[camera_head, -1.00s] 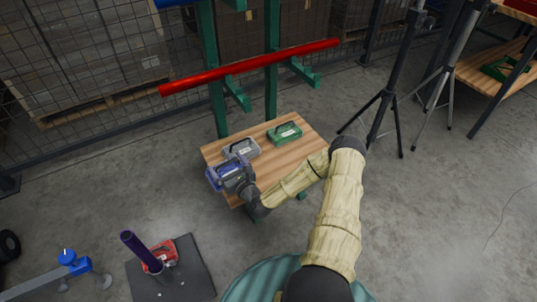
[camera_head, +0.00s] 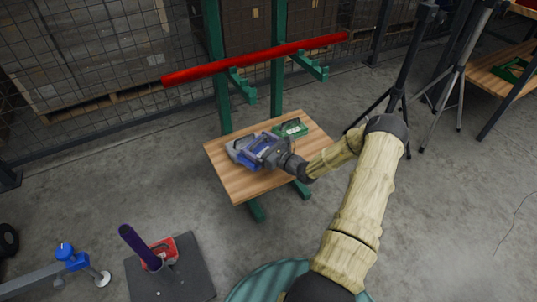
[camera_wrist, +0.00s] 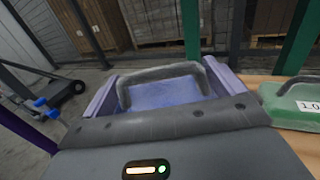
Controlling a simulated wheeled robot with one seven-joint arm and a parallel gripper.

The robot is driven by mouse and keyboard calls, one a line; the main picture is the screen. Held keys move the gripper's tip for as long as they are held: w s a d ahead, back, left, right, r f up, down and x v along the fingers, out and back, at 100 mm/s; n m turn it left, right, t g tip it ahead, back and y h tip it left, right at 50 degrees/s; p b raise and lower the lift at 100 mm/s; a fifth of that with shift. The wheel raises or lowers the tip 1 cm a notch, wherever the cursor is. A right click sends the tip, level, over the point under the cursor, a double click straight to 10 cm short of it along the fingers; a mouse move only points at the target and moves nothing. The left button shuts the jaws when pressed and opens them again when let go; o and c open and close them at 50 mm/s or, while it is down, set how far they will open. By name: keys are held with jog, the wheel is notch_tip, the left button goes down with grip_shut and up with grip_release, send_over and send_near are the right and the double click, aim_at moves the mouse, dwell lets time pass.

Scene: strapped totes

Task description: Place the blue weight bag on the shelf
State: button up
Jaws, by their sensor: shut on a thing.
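The blue weight bag (camera_head: 249,157) is in my gripper (camera_head: 262,152), over the left part of the wooden shelf (camera_head: 248,187). The wrist view shows the bag (camera_wrist: 165,92) with its dark handle between the two purple-grey fingers (camera_wrist: 163,95). I cannot tell whether the bag touches the shelf. A green weight bag (camera_head: 291,128) lies on the shelf, to the right of and behind the held bag; it also shows at the right of the wrist view (camera_wrist: 295,104). A grey bag (camera_head: 234,149) is mostly hidden behind the blue one.
Green uprights with a red bar (camera_head: 255,60) rise behind the shelf. Black tripods (camera_head: 395,75) stand to the right. A red bag (camera_head: 163,250) lies by a purple post on a dark base plate (camera_head: 195,275). The shelf's front and right boards are bare.

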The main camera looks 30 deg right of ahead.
aim_at(259, 153)
notch_tip(259, 153, down, 4)
jog(key=shift+f+b, duration=0.15)
jog(key=shift+b, duration=0.75)
notch_tip(259, 153, down, 5)
jog(key=b, duration=0.3)
jog(key=o, duration=1)
jog(key=shift+f, duration=0.1)
